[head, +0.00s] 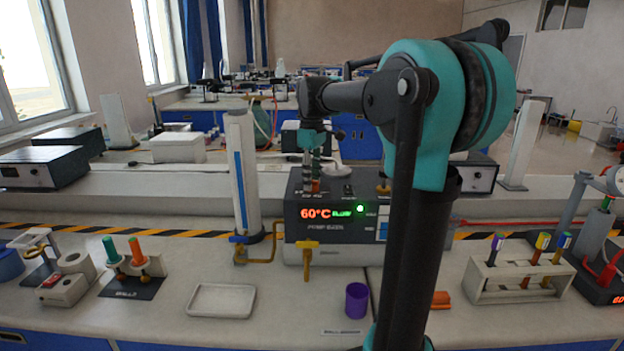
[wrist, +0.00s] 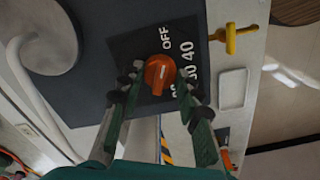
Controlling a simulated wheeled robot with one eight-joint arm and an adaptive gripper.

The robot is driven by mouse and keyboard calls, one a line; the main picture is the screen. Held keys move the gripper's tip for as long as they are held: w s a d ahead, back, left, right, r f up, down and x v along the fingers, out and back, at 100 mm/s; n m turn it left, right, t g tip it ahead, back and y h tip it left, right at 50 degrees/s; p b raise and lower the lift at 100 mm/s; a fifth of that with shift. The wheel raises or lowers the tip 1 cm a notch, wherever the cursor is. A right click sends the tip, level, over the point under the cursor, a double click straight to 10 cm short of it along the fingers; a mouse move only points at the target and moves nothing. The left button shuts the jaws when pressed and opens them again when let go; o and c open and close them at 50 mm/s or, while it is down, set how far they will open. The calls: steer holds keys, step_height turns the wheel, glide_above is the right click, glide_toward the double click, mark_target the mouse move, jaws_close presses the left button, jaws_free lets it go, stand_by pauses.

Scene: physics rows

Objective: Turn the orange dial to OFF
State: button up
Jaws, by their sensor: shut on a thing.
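The orange dial (wrist: 158,75) sits on a dark square plate on top of the heater unit in the wrist view. White marks are printed around it: OFF and several numbers, among them 40. I cannot tell surely which mark the dial points to. My gripper (wrist: 157,82) is shut on the dial, with one finger on each side. In the head view my gripper (head: 314,165) reaches down over the heater unit (head: 340,222), and a little of the orange dial (head: 316,187) shows below it. The unit's display reads 60°C beside a green light.
A white column (head: 242,175) stands close left of the unit. Yellow valve handles (head: 307,246) are in front. A white tray (head: 222,300), a purple cup (head: 357,300) and a tube rack (head: 518,283) stand on the bench. The bench's front middle has free room.

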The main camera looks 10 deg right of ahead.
steer(key=shift+n, duration=0.5)
steer(key=o, duration=1.2)
steer(key=shift+c, duration=0.2)
steer(key=shift+r, duration=0.1)
step_height(320, 180, up, 12)
